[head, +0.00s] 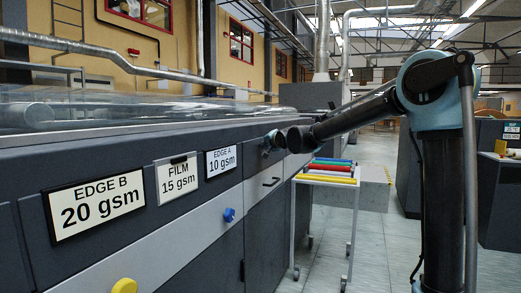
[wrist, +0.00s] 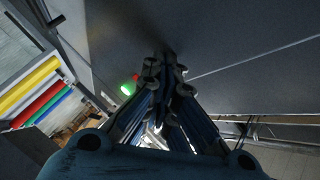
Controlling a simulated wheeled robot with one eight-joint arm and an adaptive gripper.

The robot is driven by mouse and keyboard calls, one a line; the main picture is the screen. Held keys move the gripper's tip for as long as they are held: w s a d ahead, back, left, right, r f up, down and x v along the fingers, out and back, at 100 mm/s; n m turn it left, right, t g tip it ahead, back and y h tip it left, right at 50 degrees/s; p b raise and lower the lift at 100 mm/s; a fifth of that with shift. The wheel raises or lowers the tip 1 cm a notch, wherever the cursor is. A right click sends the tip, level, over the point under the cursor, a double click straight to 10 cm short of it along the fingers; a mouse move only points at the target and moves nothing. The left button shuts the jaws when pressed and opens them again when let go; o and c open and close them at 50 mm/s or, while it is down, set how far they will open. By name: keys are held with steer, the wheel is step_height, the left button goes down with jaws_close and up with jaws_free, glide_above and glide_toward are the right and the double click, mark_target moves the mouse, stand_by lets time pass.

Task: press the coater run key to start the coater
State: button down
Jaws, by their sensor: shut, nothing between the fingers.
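My gripper (wrist: 166,68) is shut and empty in the wrist view, its fingertips pointing at a dark machine panel (wrist: 230,45). A dark shadow lies on the panel just beyond the tips; I cannot tell if they touch it. A small bright green key or lamp (wrist: 127,89) shows left of the fingers, with a small red one (wrist: 136,77) beside it. No label is readable there, so I cannot tell which is the coater run key. In the head view my arm reaches to the far part of the long grey machine (head: 135,150); the fingers are hidden there.
The machine front carries signs EDGE B (head: 95,207), FILM (head: 177,178) and EDGE A (head: 220,161), a blue knob (head: 229,214) and a yellow knob (head: 124,286). A white cart (head: 325,179) with coloured rolls stands past the arm.

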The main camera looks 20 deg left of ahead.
steer(key=shift+d, duration=0.85)
steer(key=shift+s+d, duration=0.15)
steer(key=shift+d, duration=1.1)
steer(key=shift+s+d, duration=0.15)
steer(key=shift+d, duration=1.1)
steer(key=shift+d, duration=0.1)
